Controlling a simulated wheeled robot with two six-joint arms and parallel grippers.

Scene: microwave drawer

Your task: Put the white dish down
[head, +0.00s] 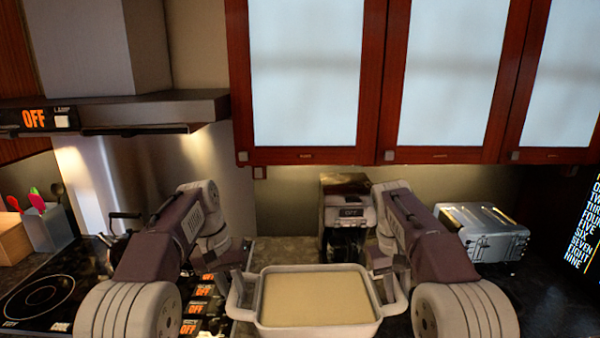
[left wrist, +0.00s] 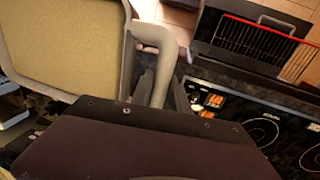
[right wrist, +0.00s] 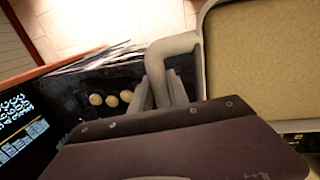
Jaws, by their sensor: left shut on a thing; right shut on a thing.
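The white dish (head: 318,328) is a rectangular baking dish with a beige filling and a loop handle at each end. It is level in front of me, at the bottom middle of the head view. My left gripper (head: 236,284) is shut on its left handle, which shows large in the left wrist view (left wrist: 158,42). My right gripper (head: 384,280) is shut on its right handle, also seen in the right wrist view (right wrist: 176,46). The dish's underside is hidden, so I cannot tell whether it touches the counter.
The stove (head: 40,295) is at the left. A coffee machine (head: 347,210) and a silver toaster (head: 482,232) stand at the back of the counter. Cabinets (head: 305,156) hang above. The left wrist view shows a wire oven rack (left wrist: 258,42); the right shows several round pale things (right wrist: 111,100).

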